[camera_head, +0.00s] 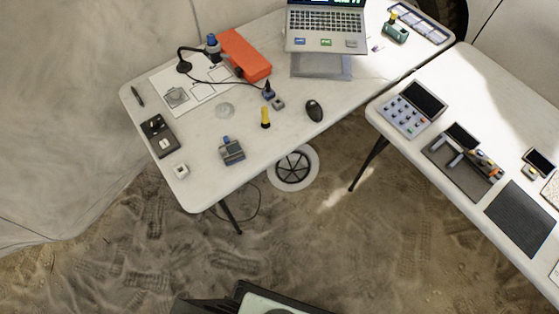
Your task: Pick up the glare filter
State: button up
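My gripper is not in view. A dark part with a pale panel at the bottom edge seems to be my own body, well apart from the table.
The left table (195,180) also holds an orange box (245,54), a laptop (326,22), a black mouse (314,111), a yellow-and-black tool (265,117) and a grey-blue device (232,151). A second table with panels stands right. Sandy floor (300,230) lies open in front.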

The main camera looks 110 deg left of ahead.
aim_at(228, 151)
jog(key=u, duration=0.1)
jog(key=i, duration=0.55)
jog(key=z, duration=3.8)
jog(key=i, duration=0.1)
jog(key=z, duration=1.95)
jog(key=i, duration=1)
jog(key=u, duration=0.1)
